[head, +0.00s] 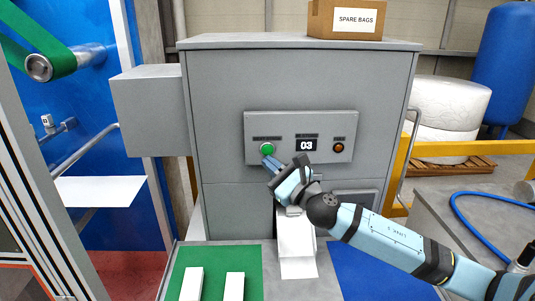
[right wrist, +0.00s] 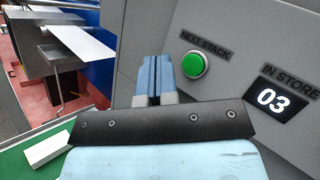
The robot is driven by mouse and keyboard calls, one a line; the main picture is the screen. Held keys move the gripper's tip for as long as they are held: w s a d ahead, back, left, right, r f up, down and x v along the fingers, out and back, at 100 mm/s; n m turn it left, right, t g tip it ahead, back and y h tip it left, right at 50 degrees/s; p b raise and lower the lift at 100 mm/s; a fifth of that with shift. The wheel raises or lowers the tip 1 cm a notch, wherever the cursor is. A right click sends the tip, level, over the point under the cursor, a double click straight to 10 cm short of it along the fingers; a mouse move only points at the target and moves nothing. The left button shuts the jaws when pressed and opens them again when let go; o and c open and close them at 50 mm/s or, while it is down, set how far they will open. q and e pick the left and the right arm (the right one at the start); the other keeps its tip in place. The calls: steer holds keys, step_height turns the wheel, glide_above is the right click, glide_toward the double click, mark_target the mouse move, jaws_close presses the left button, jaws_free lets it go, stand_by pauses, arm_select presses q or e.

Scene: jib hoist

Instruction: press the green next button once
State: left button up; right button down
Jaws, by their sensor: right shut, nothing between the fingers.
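The green next button (head: 267,149) is on the left of a grey panel (head: 300,121) on the machine's front. In the right wrist view the green button (right wrist: 195,65) sits under the label NEXT STACK, beside a display (right wrist: 271,98) reading 03. My right gripper (head: 267,161) is shut and empty, its blue fingertips just below the button in the head view. In the right wrist view the fingers (right wrist: 152,62) point toward the panel, left of the button. I cannot tell whether they touch it. My left gripper is not in view.
A dark orange button (head: 338,148) is on the panel's right. White material (head: 296,245) hangs below the panel. A green mat (head: 248,262) with white blocks (head: 234,287) and a blue mat (head: 375,272) lie in front. A box (head: 345,18) marked SPARE BAGS stands on top.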

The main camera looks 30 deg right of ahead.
steer(key=shift+w+d, duration=0.55)
steer(key=shift+w, duration=0.35)
steer(key=shift+w+d, duration=0.5)
steer(key=shift+w, duration=0.35)
steer(key=shift+w+d, duration=0.1)
steer(key=shift+w, duration=0.05)
stand_by(0.7)
steer(key=shift+w+d, duration=0.15)
steer(key=shift+w, duration=0.05)
steer(key=shift+w+d, duration=0.25)
steer(key=shift+w, duration=0.1)
stand_by(0.8)
steer(key=shift+s+a, duration=0.45)
steer(key=shift+s, duration=0.25)
steer(key=s+a, duration=0.1)
steer(key=s, duration=0.2)
steer(key=s+a+p, duration=0.1)
steer(key=shift+s+a, duration=0.15)
steer(key=shift+a, duration=0.2)
